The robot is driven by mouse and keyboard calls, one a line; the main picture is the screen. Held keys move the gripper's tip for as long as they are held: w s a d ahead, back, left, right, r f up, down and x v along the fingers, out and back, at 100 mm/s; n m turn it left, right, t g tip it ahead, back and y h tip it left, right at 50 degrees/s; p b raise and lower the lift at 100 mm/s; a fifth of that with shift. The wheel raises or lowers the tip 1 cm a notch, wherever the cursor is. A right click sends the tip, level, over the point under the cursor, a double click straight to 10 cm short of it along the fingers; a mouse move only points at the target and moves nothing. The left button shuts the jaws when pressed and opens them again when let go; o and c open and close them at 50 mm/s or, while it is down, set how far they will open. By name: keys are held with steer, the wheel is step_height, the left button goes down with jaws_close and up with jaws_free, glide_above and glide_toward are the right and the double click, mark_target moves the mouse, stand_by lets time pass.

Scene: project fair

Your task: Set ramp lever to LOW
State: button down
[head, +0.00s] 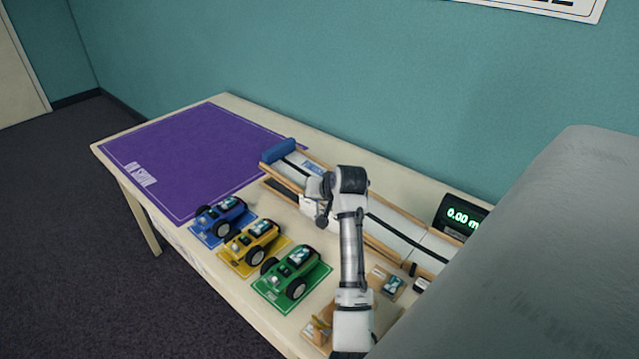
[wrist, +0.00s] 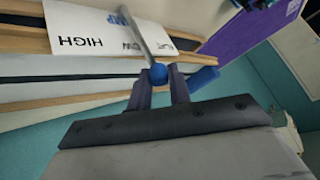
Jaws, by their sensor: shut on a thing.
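The ramp (head: 398,222) runs along the back of the table, with wooden rails and a white track. In the wrist view a white lever card (wrist: 85,28) reads HIGH and, partly covered, LOW. The grey lever rod (wrist: 138,35) crosses the card close to the LOW text and ends in a blue ball knob (wrist: 158,74). My gripper (wrist: 160,88) is shut on the knob. In the head view my gripper (head: 322,205) is by the ramp's side, and my arm hides the lever there.
Blue (head: 221,217), yellow (head: 252,241) and green (head: 291,270) cars stand on coloured mats in front of the ramp. A purple mat (head: 190,145) covers the table's left end. A display (head: 462,216) reads 0.00. A blue roll (head: 278,151) lies at the ramp's left end.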

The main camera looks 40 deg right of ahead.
steer(key=shift+s+a+f, duration=0.2)
steer(key=shift+a+f, duration=0.05)
steer(key=shift+f, duration=0.4)
steer(key=c, duration=1.3)
jaws_free()
steer(key=shift+w, duration=0.2)
steer(key=shift+s+r, duration=0.35)
steer(key=shift+r, duration=0.15)
steer(key=b+v, duration=0.2)
steer(key=v, duration=1.1)
steer(key=shift+s+f, duration=0.2)
